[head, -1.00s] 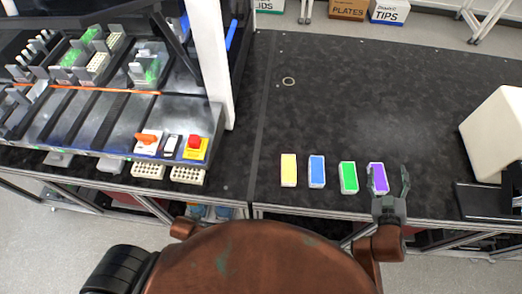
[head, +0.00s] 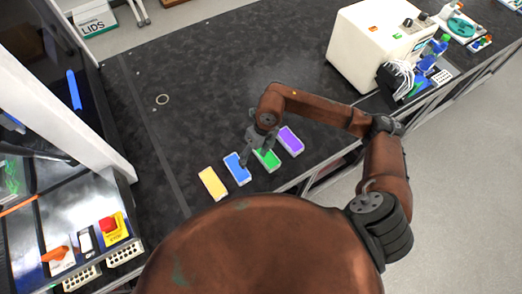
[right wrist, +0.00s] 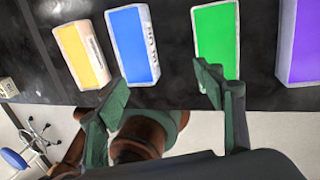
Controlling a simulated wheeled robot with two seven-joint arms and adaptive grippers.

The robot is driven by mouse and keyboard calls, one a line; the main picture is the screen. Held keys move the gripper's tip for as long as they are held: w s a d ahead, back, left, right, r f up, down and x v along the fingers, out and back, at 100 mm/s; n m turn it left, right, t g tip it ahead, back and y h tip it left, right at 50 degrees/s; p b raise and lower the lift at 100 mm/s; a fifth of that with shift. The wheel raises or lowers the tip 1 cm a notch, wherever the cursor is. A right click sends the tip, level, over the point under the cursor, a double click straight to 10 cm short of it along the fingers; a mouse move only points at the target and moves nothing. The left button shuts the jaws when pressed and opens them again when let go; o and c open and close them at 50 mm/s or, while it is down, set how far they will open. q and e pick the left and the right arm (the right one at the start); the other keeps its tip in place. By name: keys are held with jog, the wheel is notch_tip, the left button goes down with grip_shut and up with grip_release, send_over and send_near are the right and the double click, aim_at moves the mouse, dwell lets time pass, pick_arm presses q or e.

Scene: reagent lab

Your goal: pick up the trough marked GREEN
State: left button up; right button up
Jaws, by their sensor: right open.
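The green trough (head: 268,160), a white-rimmed box with a green top, stands in a row of troughs near the front edge of the dark bench. It also shows in the right wrist view (right wrist: 216,30). My right gripper (head: 256,154) is open and empty, over the blue and green troughs and partly covering the green one. In the right wrist view, one finger of the gripper (right wrist: 160,82) overlaps the near end of the green trough and the other the near end of the blue one. I cannot tell whether they touch. My left gripper is out of view.
The blue trough (head: 236,171) is left of the green one, the purple trough (head: 290,139) right, and the yellow trough (head: 212,183) farther left. A white instrument (head: 375,50) stands at the back right. The bench (head: 215,90) behind the row is mostly clear.

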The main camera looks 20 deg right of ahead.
aim_at(266, 158)
jog(key=w+d+h, duration=0.3)
jog(key=d, duration=0.4)
jog(key=shift+m, duration=0.3)
jog(key=f, duration=0.7)
jog(key=shift+s+a+f+p, duration=0.25)
jog(key=shift+s+a+p, duration=0.1)
jog(key=shift+s, duration=0.05)
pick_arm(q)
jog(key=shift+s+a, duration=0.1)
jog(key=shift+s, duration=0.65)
pick_arm(e)
jog(key=shift+c, duration=0.3)
jog(key=c, duration=1.3)
